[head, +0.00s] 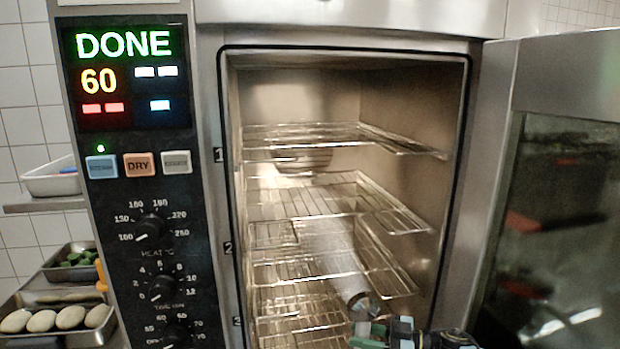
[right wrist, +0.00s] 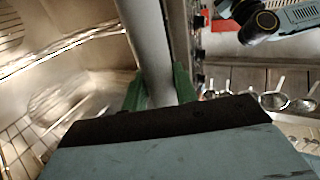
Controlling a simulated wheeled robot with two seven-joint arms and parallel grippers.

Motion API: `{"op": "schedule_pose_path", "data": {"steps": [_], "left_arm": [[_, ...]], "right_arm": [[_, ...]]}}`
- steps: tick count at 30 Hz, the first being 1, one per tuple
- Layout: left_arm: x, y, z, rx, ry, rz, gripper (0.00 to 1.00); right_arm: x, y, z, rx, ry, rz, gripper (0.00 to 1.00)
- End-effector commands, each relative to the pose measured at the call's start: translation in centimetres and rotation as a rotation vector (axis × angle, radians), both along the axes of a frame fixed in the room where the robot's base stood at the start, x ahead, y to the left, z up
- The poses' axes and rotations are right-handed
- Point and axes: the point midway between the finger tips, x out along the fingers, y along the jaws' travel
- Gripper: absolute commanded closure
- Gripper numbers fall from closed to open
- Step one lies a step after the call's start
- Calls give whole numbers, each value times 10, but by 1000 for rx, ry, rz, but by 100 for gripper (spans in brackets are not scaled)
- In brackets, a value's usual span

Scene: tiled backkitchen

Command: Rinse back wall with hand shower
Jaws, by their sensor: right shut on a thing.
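The oven cavity is open, and its steel back wall (head: 300,98) shows above and behind the wire racks (head: 310,203). My right gripper (head: 368,338) is at the bottom of the head view, in front of the lower racks. Its green fingers are shut on the grey hand shower (head: 362,304), whose head points into the cavity. A pale streaked cone (head: 330,245), which looks like water spray, runs from the head up toward the back. In the right wrist view the shower's grey handle (right wrist: 148,45) stands between the fingers (right wrist: 158,88). My left gripper is not in view.
The oven door (head: 555,220) stands open on the right. The control panel (head: 140,200) on the left reads DONE and 60. Trays of food (head: 60,318) stand at far left. The wrist view shows hanging ladles (right wrist: 275,100) at right.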

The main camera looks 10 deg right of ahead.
Motion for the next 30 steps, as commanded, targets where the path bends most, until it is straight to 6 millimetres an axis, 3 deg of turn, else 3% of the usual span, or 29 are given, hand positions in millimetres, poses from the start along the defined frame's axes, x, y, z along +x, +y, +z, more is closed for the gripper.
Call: {"op": "schedule_pose_path", "data": {"steps": [3, 30], "left_arm": [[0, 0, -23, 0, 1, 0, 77], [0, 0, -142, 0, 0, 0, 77]], "right_arm": [[0, 4, -24, 2, -1, 1, 100], [1, 23, -157, 2, -1, 0, 100]]}}
